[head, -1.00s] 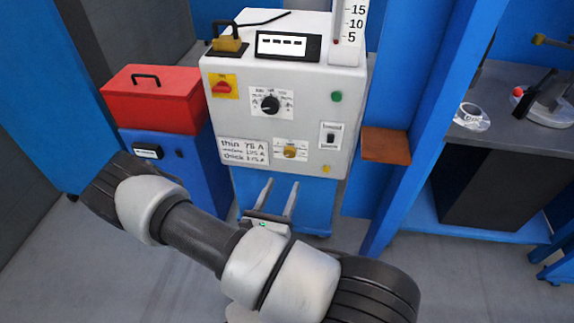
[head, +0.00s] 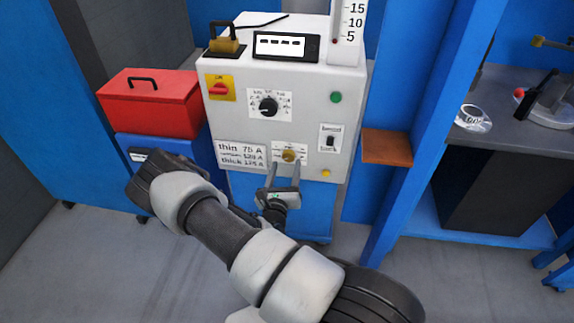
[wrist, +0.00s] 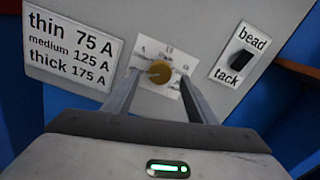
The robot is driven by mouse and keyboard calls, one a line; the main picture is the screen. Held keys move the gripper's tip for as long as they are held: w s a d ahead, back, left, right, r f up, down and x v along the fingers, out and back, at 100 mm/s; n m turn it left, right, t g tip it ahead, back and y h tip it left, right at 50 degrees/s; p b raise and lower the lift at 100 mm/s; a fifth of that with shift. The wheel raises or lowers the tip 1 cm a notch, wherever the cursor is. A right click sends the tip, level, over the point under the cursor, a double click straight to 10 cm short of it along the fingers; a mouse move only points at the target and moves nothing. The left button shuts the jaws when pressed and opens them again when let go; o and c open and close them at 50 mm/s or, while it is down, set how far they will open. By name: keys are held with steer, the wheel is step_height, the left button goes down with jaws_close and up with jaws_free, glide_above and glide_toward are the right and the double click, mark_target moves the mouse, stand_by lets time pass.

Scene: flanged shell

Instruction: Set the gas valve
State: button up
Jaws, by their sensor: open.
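The gas valve is a round brass-coloured knob (head: 289,156) on a white scale plate, low on the front of the white machine (head: 313,104). In the wrist view the knob (wrist: 160,72) appears between the two fingers, with scale marks around it. My gripper (head: 284,166) is open, its two fingers pointing at the panel just below the knob in the head view. In the wrist view the gripper (wrist: 158,80) has one finger on either side of the knob. I cannot tell whether either finger touches it.
A current label (wrist: 72,45) is left of the knob and a bead/tack switch (wrist: 240,60) right. A black dial (head: 268,106) and red switch (head: 220,89) sit above. A brown shelf (head: 386,146) juts out at right; a red toolbox (head: 150,105) stands left.

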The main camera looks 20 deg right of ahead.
mark_target(289, 156)
steer(key=shift+x, duration=1.45)
steer(key=shift+c, duration=0.6)
steer(key=c, duration=0.9)
steer(key=shift+c, duration=0.2)
